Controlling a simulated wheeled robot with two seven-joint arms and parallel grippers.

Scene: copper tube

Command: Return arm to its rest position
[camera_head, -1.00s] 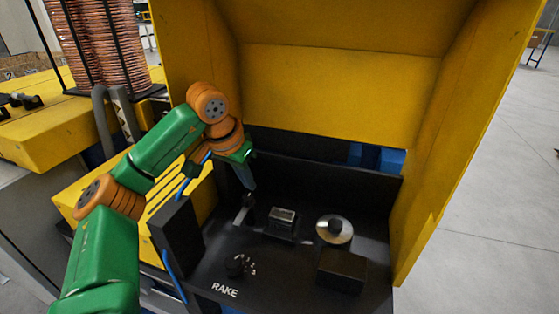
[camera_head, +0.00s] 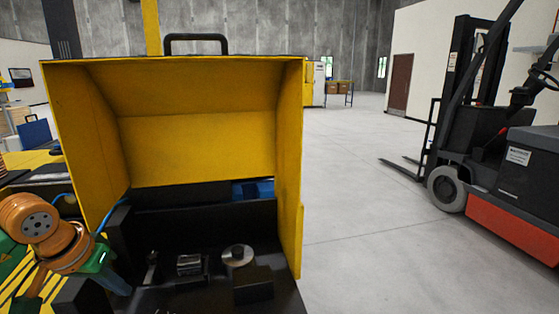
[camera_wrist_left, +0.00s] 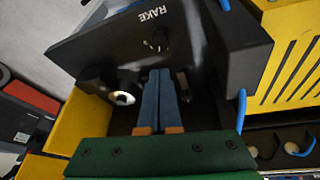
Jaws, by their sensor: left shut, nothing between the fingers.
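My left arm (camera_head: 40,222), with orange joints and green links, is at the lower left of the head view, beside the yellow-hooded machine (camera_head: 200,152). In the left wrist view my left gripper (camera_wrist_left: 159,73) has its two blue-grey fingers together with nothing between them. They point over the machine's black deck (camera_wrist_left: 110,48), near the dial (camera_wrist_left: 155,39) by the RAKE lettering. In the head view the fingers are hard to make out near the deck's left side. My right gripper is in neither view.
On the deck are a small metal block (camera_head: 189,264), a round metal disc (camera_head: 238,255) and a black box (camera_head: 252,284). The yellow hood walls enclose the deck at the sides and back. A forklift (camera_head: 490,160) stands at right; open grey floor (camera_head: 365,230) lies between.

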